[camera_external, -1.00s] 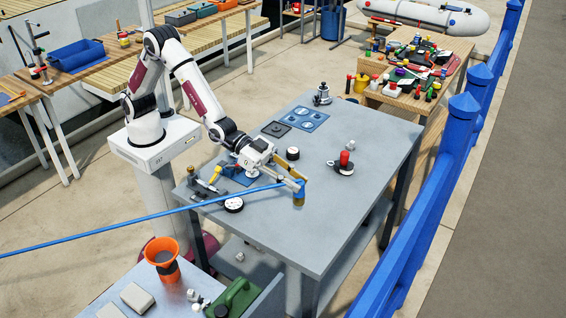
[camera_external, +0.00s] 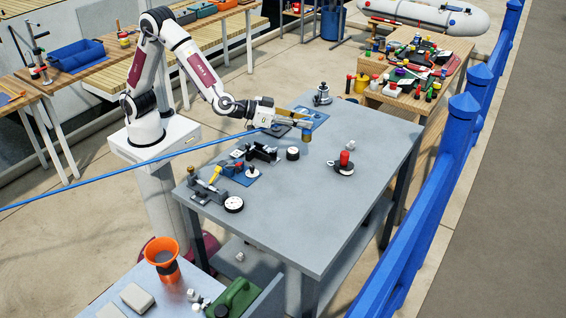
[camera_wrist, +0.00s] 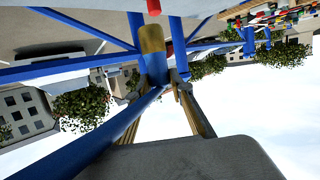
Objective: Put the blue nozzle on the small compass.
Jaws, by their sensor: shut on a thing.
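My gripper (camera_external: 303,126) is shut on the blue nozzle (camera_wrist: 155,68), whose brass-coloured end (camera_external: 306,134) hangs in the air over the far part of the grey table (camera_external: 330,222). A long blue hose (camera_external: 130,165) runs from it out of the left side of the picture. The nozzle also shows between my fingers in the wrist view. Two round black instruments with white faces lie on the table: a smaller-looking one (camera_external: 293,153) just below and left of the nozzle in the picture, and another (camera_external: 234,204) near the left edge. Which is the small compass is not clear.
A black disc with a red piece (camera_external: 344,160) stands right of centre. Blue plates (camera_external: 308,116) and a metal fitting (camera_external: 322,97) are at the back. Tools and a blue block (camera_external: 232,172) crowd the left edge. The table's front right is clear.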

